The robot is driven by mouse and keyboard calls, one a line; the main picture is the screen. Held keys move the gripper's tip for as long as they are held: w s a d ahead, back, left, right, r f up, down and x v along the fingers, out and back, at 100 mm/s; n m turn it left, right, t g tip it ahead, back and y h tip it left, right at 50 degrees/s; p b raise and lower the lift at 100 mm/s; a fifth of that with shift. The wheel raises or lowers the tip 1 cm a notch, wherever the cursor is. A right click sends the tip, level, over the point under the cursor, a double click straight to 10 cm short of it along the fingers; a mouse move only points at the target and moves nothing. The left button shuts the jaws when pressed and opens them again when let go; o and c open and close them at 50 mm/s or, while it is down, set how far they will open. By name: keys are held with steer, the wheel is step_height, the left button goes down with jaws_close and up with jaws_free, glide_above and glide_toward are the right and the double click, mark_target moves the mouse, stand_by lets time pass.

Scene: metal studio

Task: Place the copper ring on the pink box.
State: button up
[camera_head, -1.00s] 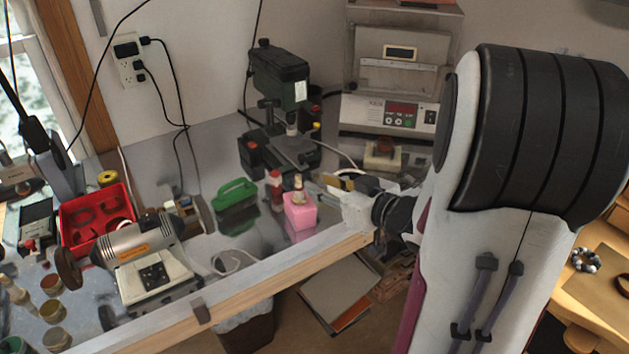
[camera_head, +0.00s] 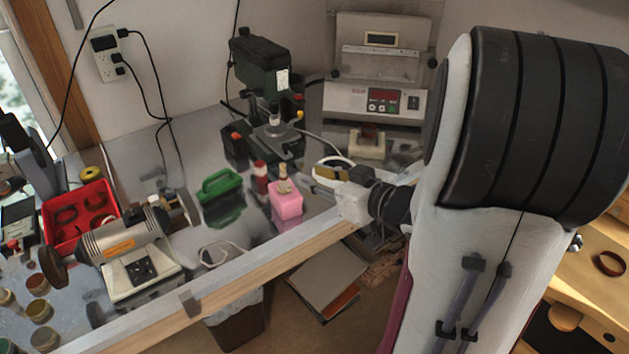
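The pink box (camera_head: 287,206) stands on the grey bench near its front edge. A small tan object (camera_head: 284,186) sits on top of it; its exact shape is too small to tell. A copper-brown ring (camera_head: 611,264) lies flat on the wooden desk at the far right. My gripper (camera_head: 308,183) reaches leftward over the bench, its tips just right of the box and apparently apart from it. The fingers are small and seen from the side, so their opening and anything between them cannot be made out.
A red-capped bottle (camera_head: 260,178) and a green case (camera_head: 221,194) stand left of the box. A drill press (camera_head: 262,80) and a furnace-like unit (camera_head: 380,75) stand behind. A motor tool (camera_head: 130,246) and red tray (camera_head: 62,237) are left. My arm covers the right.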

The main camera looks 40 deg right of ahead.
steer(key=shift+w+r, duration=0.1)
steer(key=s+a+r+m+g+h, duration=0.2)
steer(key=s+a+r+g+h, duration=0.2)
steer(key=s+r+g+h, duration=0.15)
steer(key=s+a+f+n+g+y, duration=0.1)
steer(key=s+a+f+g+y, duration=0.2)
steer(key=s+a, duration=1.1)
steer(key=shift+s+a+y, duration=0.25)
steer(key=shift+a+y, duration=0.4)
steer(key=shift+a, duration=0.2)
steer(key=shift+g, duration=0.25)
stand_by(0.5)
